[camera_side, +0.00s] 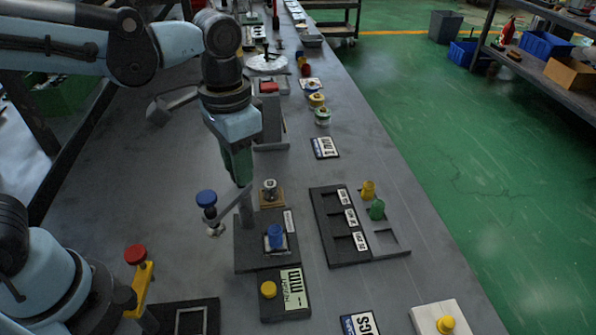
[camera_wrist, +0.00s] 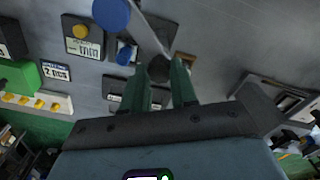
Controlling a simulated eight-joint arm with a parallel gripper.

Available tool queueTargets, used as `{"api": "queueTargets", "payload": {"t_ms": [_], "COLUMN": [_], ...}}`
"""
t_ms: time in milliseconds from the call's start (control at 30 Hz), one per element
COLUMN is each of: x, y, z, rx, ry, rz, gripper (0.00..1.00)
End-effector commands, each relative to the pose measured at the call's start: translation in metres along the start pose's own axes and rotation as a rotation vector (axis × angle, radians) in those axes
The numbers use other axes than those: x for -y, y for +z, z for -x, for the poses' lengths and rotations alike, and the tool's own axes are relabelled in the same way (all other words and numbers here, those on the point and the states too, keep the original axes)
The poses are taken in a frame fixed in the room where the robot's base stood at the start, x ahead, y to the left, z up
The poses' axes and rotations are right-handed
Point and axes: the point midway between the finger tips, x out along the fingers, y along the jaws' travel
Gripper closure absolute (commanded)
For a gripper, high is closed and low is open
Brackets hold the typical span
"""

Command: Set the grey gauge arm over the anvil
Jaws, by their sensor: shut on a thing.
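The gauge stand's dark base (camera_side: 254,262) sits on the bench in the side view, with a short grey post at its back left. The grey gauge arm (camera_side: 230,211) reaches out to the left from the post, with a blue knob (camera_side: 207,198) at its outer end, off the base. A blue piece (camera_side: 275,237) stands upright on the bright anvil plate on the base; it also shows in the wrist view (camera_wrist: 125,53). My gripper (camera_side: 239,183) points down with green fingers, shut around the arm's dark pivot end in the wrist view (camera_wrist: 163,75). The fingertips' exact contact is partly hidden.
A box with a display and yellow knob (camera_side: 285,295) is in front of the base. A wooden block with a metal part (camera_side: 270,192) stands just behind. A dark slotted tray (camera_side: 333,222) lies to the right. A red-knobbed yellow stand (camera_side: 140,280) is front left.

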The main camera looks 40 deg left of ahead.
Motion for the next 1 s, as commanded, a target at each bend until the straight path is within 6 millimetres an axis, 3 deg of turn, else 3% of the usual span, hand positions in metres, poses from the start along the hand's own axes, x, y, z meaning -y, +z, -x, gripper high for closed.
{"api": "queueTargets", "payload": {"t_ms": [367, 1000], "x": [0.0001, 0.0000], "y": [0.0000, -0.0001], "z": [0.0003, 0.0005], "rx": [0.000, 0.001], "ry": [0.000, -0.001], "rz": [0.130, 0.715], "gripper": [1.00, 1.00]}}
